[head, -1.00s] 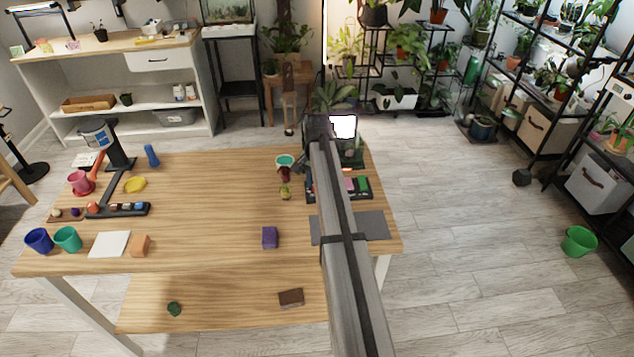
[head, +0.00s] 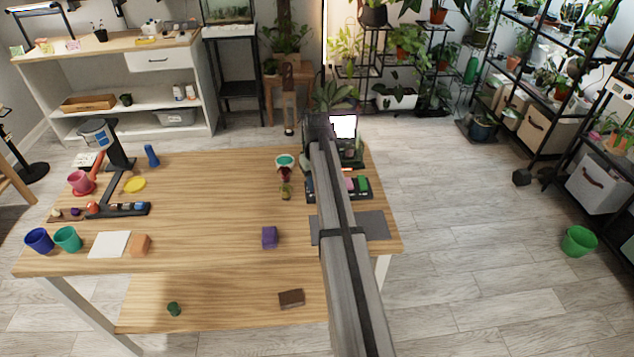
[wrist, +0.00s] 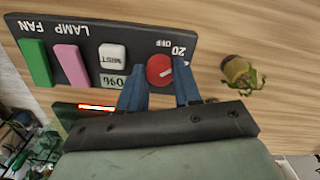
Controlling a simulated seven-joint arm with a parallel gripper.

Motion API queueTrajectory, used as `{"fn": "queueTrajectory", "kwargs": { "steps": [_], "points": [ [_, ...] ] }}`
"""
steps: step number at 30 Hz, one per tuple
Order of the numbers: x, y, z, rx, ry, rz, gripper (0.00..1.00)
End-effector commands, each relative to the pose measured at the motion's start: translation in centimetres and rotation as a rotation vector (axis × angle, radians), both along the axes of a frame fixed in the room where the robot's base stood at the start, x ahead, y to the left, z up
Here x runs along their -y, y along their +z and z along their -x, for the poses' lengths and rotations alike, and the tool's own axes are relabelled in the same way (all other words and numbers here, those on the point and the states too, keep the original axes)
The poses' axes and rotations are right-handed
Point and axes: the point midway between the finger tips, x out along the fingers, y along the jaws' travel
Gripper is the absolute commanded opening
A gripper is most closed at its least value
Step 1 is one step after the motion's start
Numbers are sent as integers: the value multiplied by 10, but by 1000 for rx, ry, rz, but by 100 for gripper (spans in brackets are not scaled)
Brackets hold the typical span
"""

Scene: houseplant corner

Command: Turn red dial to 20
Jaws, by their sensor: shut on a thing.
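The red dial (wrist: 160,70) is on a dark control panel (wrist: 78,28), seen upside down in the wrist view. A pale pointer mark shows on the dial's face, towards its right side. The labels "20" and "OFF" are printed just above the dial. My gripper (wrist: 161,88) is shut on the red dial, with one blue finger at each side of it. In the head view the panel (head: 363,197) is at the table's right side, and my arm hides the dial and my gripper.
A white MIST button (wrist: 112,57), a pink switch (wrist: 72,66) and a green switch (wrist: 36,63) sit left of the dial. A small pot with a green plant (wrist: 238,72) stands close on the right. The middle of the table (head: 210,200) is clear.

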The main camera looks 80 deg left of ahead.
Motion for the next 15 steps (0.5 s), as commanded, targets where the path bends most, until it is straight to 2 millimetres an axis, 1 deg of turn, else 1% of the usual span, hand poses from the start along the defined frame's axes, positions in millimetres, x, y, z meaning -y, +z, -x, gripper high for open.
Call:
{"fn": "queueTrajectory", "kwargs": {
  "steps": [6, 15],
  "points": [
    [0, 0, 0, 0, 104, 0, 3],
    [0, 0, 0, 0, 162, -1, 3]
  ]
}}
